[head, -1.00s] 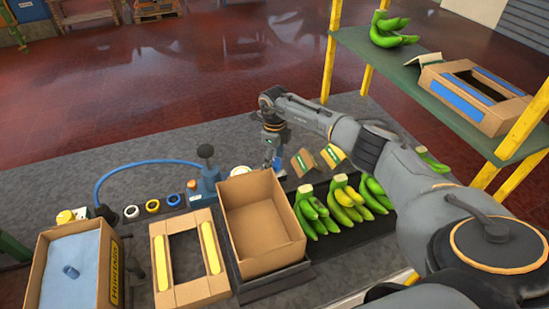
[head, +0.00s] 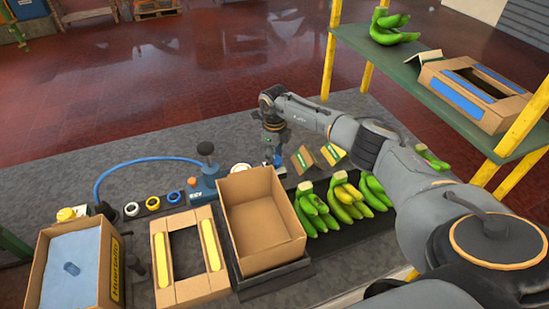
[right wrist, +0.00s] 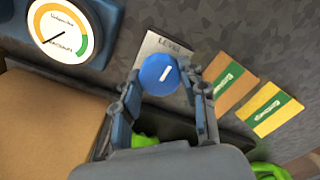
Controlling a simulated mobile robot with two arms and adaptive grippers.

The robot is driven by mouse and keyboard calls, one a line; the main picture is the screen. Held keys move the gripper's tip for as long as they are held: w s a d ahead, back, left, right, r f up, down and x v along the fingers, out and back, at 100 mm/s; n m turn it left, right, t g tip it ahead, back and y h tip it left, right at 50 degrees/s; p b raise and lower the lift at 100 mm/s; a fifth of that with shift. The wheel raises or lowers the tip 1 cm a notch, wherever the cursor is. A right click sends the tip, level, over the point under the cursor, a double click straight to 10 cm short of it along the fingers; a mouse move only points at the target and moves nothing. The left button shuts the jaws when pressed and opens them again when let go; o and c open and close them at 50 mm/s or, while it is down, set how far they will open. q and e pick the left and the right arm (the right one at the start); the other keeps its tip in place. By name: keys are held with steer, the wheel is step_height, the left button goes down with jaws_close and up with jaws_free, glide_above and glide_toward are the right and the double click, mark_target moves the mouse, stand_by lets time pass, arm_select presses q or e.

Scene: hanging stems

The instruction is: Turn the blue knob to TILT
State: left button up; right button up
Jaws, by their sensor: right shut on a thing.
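The blue knob (right wrist: 157,76) shows in the right wrist view as a round blue cap with a short slanted white mark. It sits in front of a pale plate (right wrist: 160,47) whose visible word seems to read LEVEL; I see no TILT word, and part of the plate is hidden. My right gripper (right wrist: 163,84) is shut on the knob, one finger on each side. In the head view my right gripper (head: 272,148) is at the back of the bench, behind the open carton, and the knob is mostly hidden there. My left gripper is not in view.
A round dial (right wrist: 62,33) is near the knob. Two label cards (head: 303,158) stand to the right. An open carton (head: 262,215), banana bunches (head: 345,198) and a blue device with a lever (head: 205,182) are close by. A green shelf (head: 400,75) stands at right.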

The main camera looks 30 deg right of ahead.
steer(key=m, duration=0.3)
steer(key=shift+b, duration=0.3)
steer(key=m, duration=0.9)
steer(key=shift+m, duration=0.3)
steer(key=m+p, duration=0.1)
steer(key=m, duration=0.3)
steer(key=shift+m+p, duration=0.3)
steer(key=shift+m, duration=0.3)
steer(key=o, duration=1.1)
steer(key=shift+o, duration=0.2)
